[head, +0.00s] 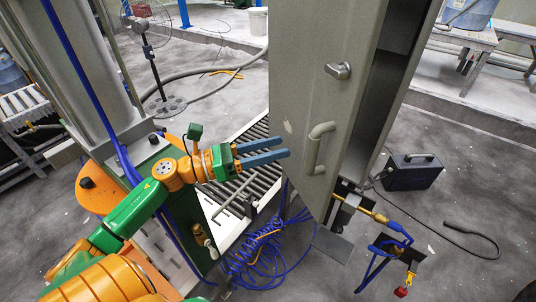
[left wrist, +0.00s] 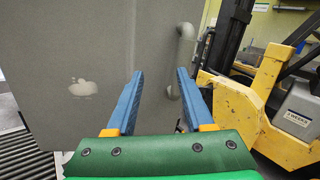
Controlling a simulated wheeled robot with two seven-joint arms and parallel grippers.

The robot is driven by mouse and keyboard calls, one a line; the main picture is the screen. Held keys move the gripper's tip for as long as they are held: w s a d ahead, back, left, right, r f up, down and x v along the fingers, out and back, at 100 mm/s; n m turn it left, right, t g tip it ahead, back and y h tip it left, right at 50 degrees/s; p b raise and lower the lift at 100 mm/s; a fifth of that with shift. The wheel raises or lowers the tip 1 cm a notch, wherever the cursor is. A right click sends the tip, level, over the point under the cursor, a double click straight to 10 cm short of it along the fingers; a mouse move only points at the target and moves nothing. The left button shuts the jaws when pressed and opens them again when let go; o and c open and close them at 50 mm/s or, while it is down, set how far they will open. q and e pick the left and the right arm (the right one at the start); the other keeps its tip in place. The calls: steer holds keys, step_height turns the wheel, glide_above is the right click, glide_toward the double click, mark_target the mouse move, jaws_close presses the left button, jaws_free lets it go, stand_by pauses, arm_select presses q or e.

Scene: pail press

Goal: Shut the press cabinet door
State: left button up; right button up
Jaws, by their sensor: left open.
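The grey press cabinet door (head: 300,100) stands open in the head view, with a dark gap (head: 385,95) along its right side. It carries a curved grey pull handle (head: 318,148) and a latch knob (head: 338,70). My left gripper (head: 287,148) is open and empty, its blue fingers pointing at the door just left of the handle. In the left wrist view the door panel (left wrist: 100,45) fills the left and middle beyond the open fingers (left wrist: 158,75). The handle (left wrist: 186,60) shows behind the right finger. Whether the fingers touch the door is unclear. My right gripper is out of view.
A roller conveyor (head: 255,185) lies below my left gripper. Blue coiled hose (head: 258,255) hangs beneath. A brass pipe fitting (head: 365,210) sits below the door's lower edge. A black case (head: 412,172) stands on the floor at right. A yellow vehicle (left wrist: 250,95) shows in the wrist view.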

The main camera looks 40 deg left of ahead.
mark_target(307, 155)
arm_select(q)
steer(key=w+d+m+g+h+p, duration=0.1)
steer(key=w+d+m+g+p, duration=0.1)
steer(key=d+m, duration=0.2)
steer(key=shift+d+r+g+p, duration=0.3)
steer(key=shift+d+p, duration=0.1)
steer(key=shift+d, duration=0.65)
steer(key=shift+w+d+f, duration=0.15)
steer(key=shift+d+f, duration=0.05)
steer(key=shift+d, duration=0.1)
steer(key=shift+c, duration=0.7)
steer(key=shift+f, duration=0.1)
jaws_close()
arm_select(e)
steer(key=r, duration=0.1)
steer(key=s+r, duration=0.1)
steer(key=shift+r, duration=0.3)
